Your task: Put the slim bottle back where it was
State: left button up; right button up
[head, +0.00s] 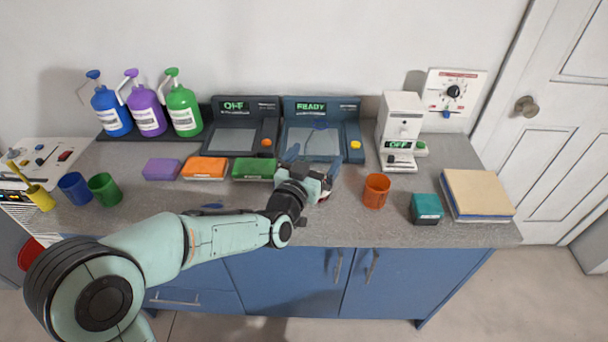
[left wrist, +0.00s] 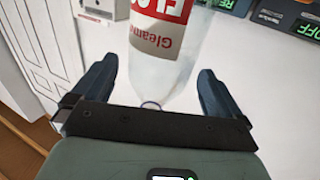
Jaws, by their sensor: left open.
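The slim bottle (left wrist: 158,62) is clear, with a red and white label, and fills the middle of the left wrist view. My left gripper (left wrist: 157,75) has its fingers on either side of the bottle, open, with a gap on both sides. In the head view my left gripper (head: 313,163) is over the counter, in front of the READY panel. There it hides most of the bottle, so I cannot tell how the bottle stands. My right gripper is out of view.
An orange cup (head: 376,191) and a teal box (head: 426,209) stand to the right on the counter (head: 340,229). Purple (head: 162,169), orange (head: 204,168) and green (head: 254,169) blocks lie to the left. Three pump bottles (head: 148,108) stand at the back left.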

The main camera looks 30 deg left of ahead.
pick_arm(q)
jog(key=s+d, duration=0.1)
jog(key=s, duration=0.6)
jog(key=shift+d, duration=0.1)
